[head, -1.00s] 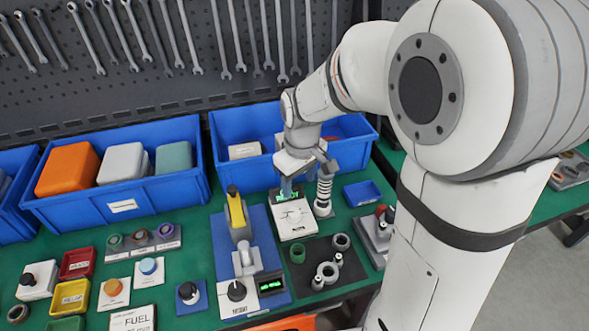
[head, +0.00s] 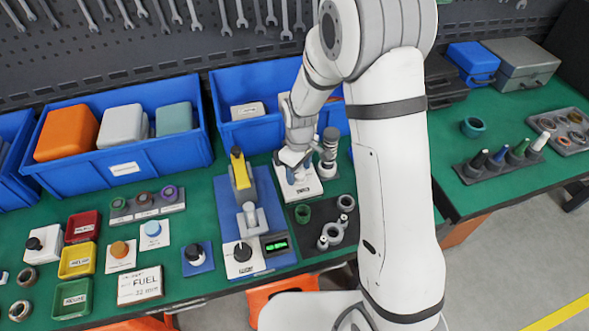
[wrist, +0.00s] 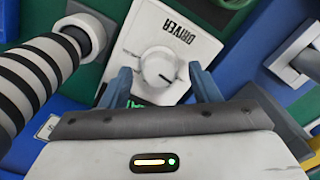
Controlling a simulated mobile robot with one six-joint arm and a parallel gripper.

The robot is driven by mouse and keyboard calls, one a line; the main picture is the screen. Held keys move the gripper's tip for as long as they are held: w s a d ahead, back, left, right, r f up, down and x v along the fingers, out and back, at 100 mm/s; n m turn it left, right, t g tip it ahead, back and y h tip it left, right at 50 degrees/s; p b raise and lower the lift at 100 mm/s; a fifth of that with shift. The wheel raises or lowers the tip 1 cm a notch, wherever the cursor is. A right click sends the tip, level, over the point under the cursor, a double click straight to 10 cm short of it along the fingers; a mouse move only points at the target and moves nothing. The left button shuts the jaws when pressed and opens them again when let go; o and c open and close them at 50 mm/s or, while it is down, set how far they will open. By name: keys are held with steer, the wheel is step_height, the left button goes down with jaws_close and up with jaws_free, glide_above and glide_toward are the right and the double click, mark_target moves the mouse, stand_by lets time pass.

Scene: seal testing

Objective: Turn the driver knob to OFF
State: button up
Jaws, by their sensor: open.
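The driver box is a white block with a DRIVER label (wrist: 172,36), and in the head view its white casing (head: 309,190) stands on the green bench. The driver knob (wrist: 159,67) is a round white dial in the wrist view; I cannot read its setting for certain. My gripper (wrist: 161,86) is open, with one blue finger to each side of the knob and apart from it. In the head view my gripper (head: 294,180) is over the box and hides the knob. A green display on the box is partly hidden by my gripper.
A striped cylinder (wrist: 30,78) stands close to the left of my gripper in the wrist view. In the head view a yellow-handled tool (head: 241,172) stands left of the box. A blue bin (head: 235,125) is behind, and a dark tray (head: 313,216) is in front.

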steer(key=shift+f, duration=0.35)
steer(key=shift+c, duration=0.6)
